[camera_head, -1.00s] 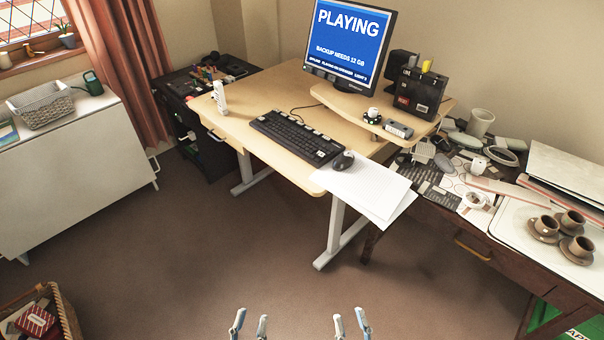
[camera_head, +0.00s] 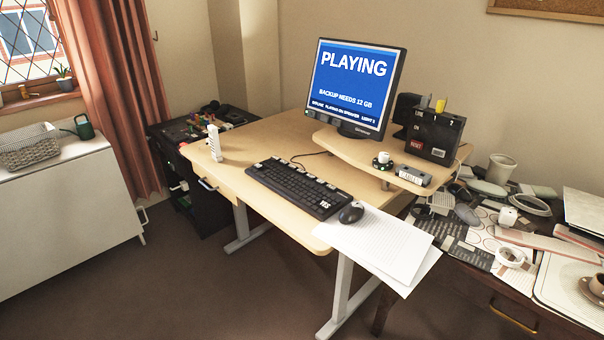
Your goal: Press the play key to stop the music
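The black keyboard (camera_head: 297,188) lies on the light wooden desk (camera_head: 235,170). It has several pale labelled keys along its far edge and a "YES" label at its near right corner. I cannot read which key is the play key. The monitor (camera_head: 353,85) behind it shows "PLAYING", "BACKUP NEEDS 12 GB" and a small status line on blue. Neither of my grippers is in view.
A mouse (camera_head: 351,212) and paper sheets (camera_head: 385,245) lie at the desk's near right corner. A white upright object (camera_head: 214,143) stands at the left. A black box (camera_head: 434,134) stands on the raised shelf (camera_head: 330,136). A cluttered side table (camera_head: 470,288) adjoins on the right. Floor (camera_head: 150,290) in front is clear.

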